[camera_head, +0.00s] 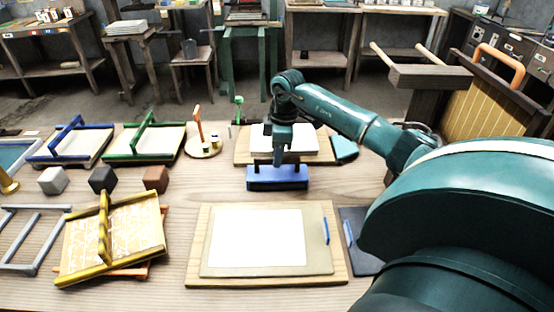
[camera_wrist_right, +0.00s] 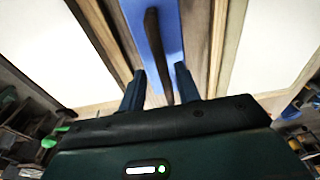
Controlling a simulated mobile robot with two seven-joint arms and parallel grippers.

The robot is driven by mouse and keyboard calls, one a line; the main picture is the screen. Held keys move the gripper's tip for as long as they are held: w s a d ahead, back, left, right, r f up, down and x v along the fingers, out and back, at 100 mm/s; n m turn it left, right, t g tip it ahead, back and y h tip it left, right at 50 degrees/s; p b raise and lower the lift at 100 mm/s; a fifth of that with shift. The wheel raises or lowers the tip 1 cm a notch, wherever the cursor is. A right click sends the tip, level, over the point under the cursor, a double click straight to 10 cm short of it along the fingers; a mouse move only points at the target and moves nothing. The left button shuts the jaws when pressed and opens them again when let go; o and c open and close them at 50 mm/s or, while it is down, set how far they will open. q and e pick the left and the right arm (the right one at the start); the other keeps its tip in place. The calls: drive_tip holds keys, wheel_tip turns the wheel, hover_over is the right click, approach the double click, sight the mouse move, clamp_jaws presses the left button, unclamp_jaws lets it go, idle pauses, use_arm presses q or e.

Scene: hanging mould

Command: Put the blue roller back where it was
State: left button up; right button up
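The blue roller (camera_head: 277,178) is a long blue block with a dark handle, standing on the table between the front board and the back board. In the right wrist view its blue body (camera_wrist_right: 160,35) lies under the dark handle (camera_wrist_right: 156,45). My right gripper (camera_head: 281,153) is above it, pointing down. In the right wrist view the gripper's two fingers (camera_wrist_right: 160,88) stand apart on either side of the handle, with gaps showing, so it looks open. My left gripper is not in view.
A front board with a white sheet (camera_head: 258,238) lies near the table edge; another white sheet (camera_head: 298,142) lies behind the roller. A yellow frame (camera_head: 110,240), blue frame (camera_head: 70,145) and green frame (camera_head: 145,140) are at left. A dark slab (camera_head: 358,240) lies at right.

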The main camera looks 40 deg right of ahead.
wheel_tip(320, 180, up, 10)
drive_tip(key=shift+s+d+r, duration=0.2)
drive_tip(key=shift+s+d, duration=0.2)
drive_tip(key=shift+d, duration=0.05)
idle(0.3)
